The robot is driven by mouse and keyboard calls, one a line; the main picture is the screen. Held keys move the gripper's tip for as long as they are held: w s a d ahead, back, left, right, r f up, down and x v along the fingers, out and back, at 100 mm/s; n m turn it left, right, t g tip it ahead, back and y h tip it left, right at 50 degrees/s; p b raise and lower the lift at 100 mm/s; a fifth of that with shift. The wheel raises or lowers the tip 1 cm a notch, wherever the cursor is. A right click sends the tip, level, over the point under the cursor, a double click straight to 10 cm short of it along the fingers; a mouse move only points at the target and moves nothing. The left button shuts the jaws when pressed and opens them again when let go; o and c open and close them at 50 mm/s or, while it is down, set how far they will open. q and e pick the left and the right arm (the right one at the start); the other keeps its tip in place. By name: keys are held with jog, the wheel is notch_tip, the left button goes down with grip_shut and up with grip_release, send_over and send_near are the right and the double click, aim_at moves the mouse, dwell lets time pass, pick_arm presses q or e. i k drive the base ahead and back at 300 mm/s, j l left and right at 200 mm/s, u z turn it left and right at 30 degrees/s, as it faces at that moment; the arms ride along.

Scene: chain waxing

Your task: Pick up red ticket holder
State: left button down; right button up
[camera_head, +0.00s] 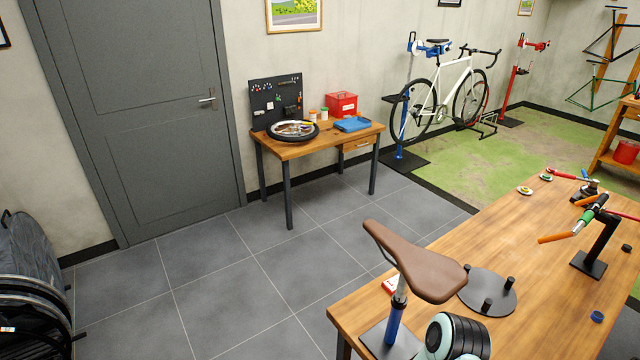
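A red box (343,104) with a pale label stands on the far wooden table by the wall. Neither of my grippers shows in the head view.
The near workbench (540,235) carries a round dark base (488,292) with pegs and a black tool stand (594,250). The far table (318,144) holds a wheel (292,130) and a blue tray (352,124). Tiled floor (235,270) between them is clear.

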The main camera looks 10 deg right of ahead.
aim_at(390, 285)
jog(key=k, duration=0.4)
jog(key=k+j+u, duration=0.1)
jog(key=u, duration=0.65)
jog(key=i+j, duration=0.1)
jog(key=i, duration=1.45)
jog(key=i+z, duration=0.4)
jog(key=i, duration=0.35)
jog(key=i+j+z, duration=0.2)
jog(key=i+z, duration=0.25)
jog(key=i, duration=0.3)
jog(key=i+l+z, duration=0.1)
jog(key=i+z, duration=0.25)
jog(key=z, duration=0.15)
jog(key=i+z, duration=0.3)
jog(key=z, duration=0.15)
jog(key=i+j+z, duration=0.15)
jog(key=i+z, duration=0.2)
jog(key=z, duration=0.15)
jog(key=i+l+z, duration=0.15)
jog(key=i+z, duration=0.15)
jog(key=z, duration=0.2)
jog(key=i+z, duration=0.35)
jog(key=z, duration=0.15)
jog(key=i+z, duration=0.35)
jog(key=z, duration=0.15)
